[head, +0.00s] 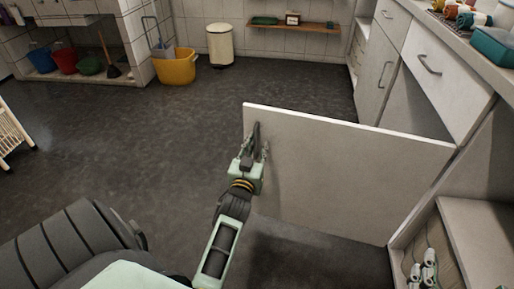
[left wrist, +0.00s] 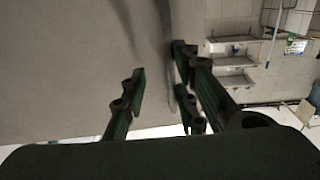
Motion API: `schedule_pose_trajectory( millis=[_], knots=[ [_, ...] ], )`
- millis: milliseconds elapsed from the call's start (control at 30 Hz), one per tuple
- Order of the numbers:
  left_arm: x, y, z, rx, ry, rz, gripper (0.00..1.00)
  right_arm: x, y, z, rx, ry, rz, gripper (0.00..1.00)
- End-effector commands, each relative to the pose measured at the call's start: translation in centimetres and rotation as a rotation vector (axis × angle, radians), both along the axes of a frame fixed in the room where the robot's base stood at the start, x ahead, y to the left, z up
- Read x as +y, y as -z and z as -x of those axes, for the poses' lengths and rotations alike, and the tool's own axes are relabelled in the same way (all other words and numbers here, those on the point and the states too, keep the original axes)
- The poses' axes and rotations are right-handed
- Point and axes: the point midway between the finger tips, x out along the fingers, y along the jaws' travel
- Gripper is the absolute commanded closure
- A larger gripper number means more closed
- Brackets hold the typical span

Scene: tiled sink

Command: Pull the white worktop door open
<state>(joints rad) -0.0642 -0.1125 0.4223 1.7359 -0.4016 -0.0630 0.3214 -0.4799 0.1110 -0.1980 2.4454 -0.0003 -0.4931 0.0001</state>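The white worktop door (head: 340,175) stands swung well out from the cabinet at the right in the head view. Its dark handle (head: 256,132) is near the door's free edge. My left gripper (head: 254,153) is at the handle, close to the door face. In the left wrist view the pale door face (left wrist: 70,70) fills the left half. My left gripper's fingers (left wrist: 157,85) are spread apart there, with a curved handle-like strip beside the right finger. I cannot tell whether they touch the handle. My right gripper is not in view.
The opened cabinet shows a shelf (head: 480,232) and several pale rolled items (head: 429,268). White drawers (head: 445,75) and a worktop with cloths and a teal box (head: 494,45) are above. A yellow bucket (head: 176,68) and white bin (head: 220,46) stand at the back. Floor left of the door is clear.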

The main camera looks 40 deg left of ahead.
Motion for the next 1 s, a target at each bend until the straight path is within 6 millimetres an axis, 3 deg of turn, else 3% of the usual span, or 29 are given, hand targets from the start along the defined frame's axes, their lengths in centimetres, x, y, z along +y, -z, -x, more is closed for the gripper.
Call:
schedule_pose_trajectory(
  millis=[467,800,1000],
  knots=[
    [0.1,-0.8,0.0,-0.004,0.0,-0.004,0.76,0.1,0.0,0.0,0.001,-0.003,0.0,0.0],
    [0.0,-6.8,-0.1,-0.005,0.002,-0.005,0.76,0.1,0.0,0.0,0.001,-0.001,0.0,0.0],
    [0.0,-9.4,-0.1,-0.003,0.001,-0.003,0.76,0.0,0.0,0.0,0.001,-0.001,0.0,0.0]
  ],
)
